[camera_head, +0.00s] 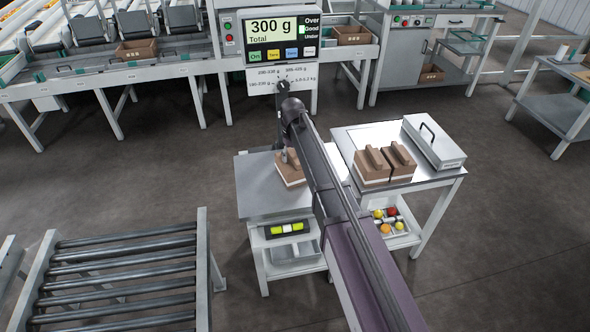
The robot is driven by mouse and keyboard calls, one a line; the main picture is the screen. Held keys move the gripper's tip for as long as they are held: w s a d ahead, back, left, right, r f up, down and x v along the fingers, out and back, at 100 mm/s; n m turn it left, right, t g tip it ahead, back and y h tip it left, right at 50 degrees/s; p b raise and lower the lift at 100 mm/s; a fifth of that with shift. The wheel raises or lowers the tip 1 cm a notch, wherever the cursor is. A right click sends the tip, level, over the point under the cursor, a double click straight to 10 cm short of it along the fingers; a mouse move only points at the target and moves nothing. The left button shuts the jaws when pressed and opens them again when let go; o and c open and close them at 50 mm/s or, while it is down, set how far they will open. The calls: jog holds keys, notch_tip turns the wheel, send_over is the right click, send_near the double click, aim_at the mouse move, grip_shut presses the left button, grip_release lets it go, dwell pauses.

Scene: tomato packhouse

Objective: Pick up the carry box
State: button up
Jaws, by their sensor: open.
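A brown carry box (289,174) with a raised handle sits on the left metal table, partly hidden by my arm. Two similar brown boxes with handles, one at the left (370,168) and one at the right (400,161), stand side by side on the right table. My gripper (289,158) is at the top of the box on the left table, close to its handle. It is small and partly hidden by my arm; its jaws are open. I cannot tell whether it touches the handle.
A light grey case (436,148) with a dark handle lies on the right table (445,180). The left table (258,200) has bare top at its front left. A display reading 300 g (272,28) stands behind. A roller conveyor (125,265) is at lower left, with open floor between.

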dwell(0.4)
grip_shut()
jog(key=shift+r, duration=0.2)
notch_tip(320, 180, up, 3)
jog(key=p, duration=0.3)
jog(key=shift+f, duration=0.15)
jog(key=s+d+r+p, duration=0.1)
jog(key=s+d, duration=0.1)
jog(key=s, duration=0.5)
jog(key=s+d+r+p, duration=0.1)
jog(key=s+d, duration=0.1)
jog(key=s, duration=0.6)
jog(key=shift+s+d, duration=0.2)
jog(key=shift+s, duration=0.1)
dwell(0.4)
